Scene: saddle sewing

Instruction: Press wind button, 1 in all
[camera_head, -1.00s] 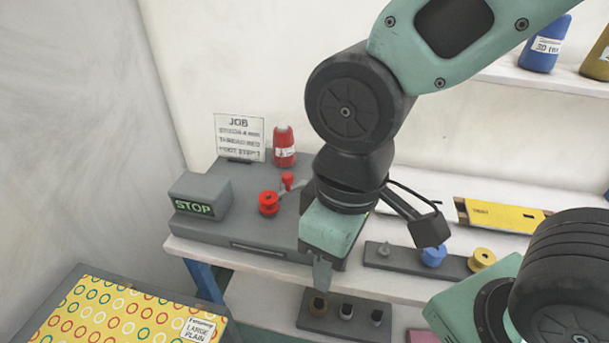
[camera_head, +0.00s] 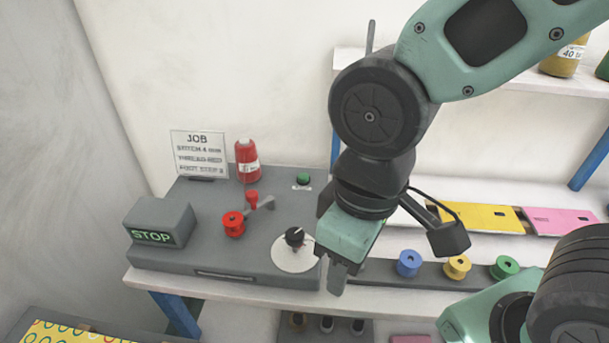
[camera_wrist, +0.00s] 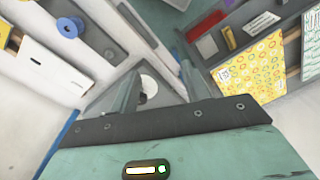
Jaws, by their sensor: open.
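A grey machine base (camera_head: 200,262) stands on the white bench. A green button (camera_head: 303,179) sits at its back right, with a label too small to read. A red bobbin (camera_head: 233,223) sits near the machine's middle, beside a small red part (camera_head: 252,200) and a grey lever (camera_head: 266,203). A black knob (camera_head: 295,237) stands on a white dial plate (camera_head: 292,259) at front right. My gripper (camera_head: 338,280) points down at the machine's right edge, right of the dial. In the wrist view, its open jaws (camera_wrist: 160,90) are empty, with a white disc partly visible between them.
A STOP display (camera_head: 153,236), a JOB card (camera_head: 199,154) and a red thread cone (camera_head: 247,162) stand on the machine. A blue spool (camera_head: 409,262), a yellow spool (camera_head: 457,267) and a green spool (camera_head: 505,267) stand in a rack to the right.

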